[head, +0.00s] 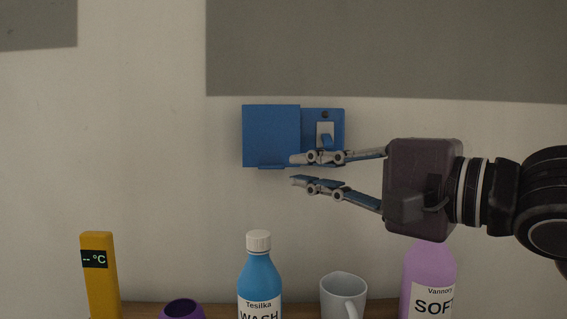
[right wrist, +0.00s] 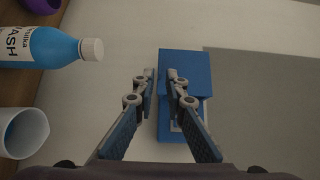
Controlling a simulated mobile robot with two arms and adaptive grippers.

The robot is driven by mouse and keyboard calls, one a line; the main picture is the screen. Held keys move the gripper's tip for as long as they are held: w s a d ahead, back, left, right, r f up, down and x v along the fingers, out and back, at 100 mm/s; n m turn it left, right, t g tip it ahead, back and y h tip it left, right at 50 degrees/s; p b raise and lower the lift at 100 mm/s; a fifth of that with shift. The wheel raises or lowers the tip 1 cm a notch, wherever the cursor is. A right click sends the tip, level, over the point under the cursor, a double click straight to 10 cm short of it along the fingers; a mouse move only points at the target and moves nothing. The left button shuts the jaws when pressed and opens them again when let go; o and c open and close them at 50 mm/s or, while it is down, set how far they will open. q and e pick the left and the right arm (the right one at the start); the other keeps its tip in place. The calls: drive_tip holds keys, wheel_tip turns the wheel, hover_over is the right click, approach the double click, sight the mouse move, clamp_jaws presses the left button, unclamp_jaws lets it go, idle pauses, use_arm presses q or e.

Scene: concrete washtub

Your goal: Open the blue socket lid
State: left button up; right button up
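The blue socket (head: 270,132) is mounted on the pale wall. Its flat square lid covers the left part and looks shut; a small lip shows at its lower edge. My right gripper (head: 292,169) comes in from the right, fingers parted and nothing seen between them. Its fingertips are at the lid's lower edge, one above the other. In the right wrist view, the socket lid (right wrist: 190,65) lies just beyond the fingertips, and the right gripper (right wrist: 161,73) is around the lid's edge line. Whether it touches the lip I cannot tell. My left gripper is out of view.
The socket's right part carries a light switch plate (head: 325,130). Below, on a wooden shelf, stand a yellow thermometer (head: 99,285), a purple item (head: 182,309), a blue wash bottle (head: 259,279), a grey mug (head: 340,291) and a pink softener bottle (head: 430,265). Wall left of the socket is clear.

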sight(278, 168)
drive_tip(key=p+x, duration=0.1)
drive_tip(key=x, duration=0.3)
drive_tip(key=shift+w+a+r, duration=0.1)
drive_tip(key=shift+a, duration=0.05)
drive_tip(key=shift+w+a+p, duration=0.25)
drive_tip(key=shift+w+p, duration=0.1)
drive_tip(key=shift+s, duration=0.1)
drive_tip(key=shift+c, duration=0.3)
clamp_jaws()
drive_tip(key=shift+a, duration=0.1)
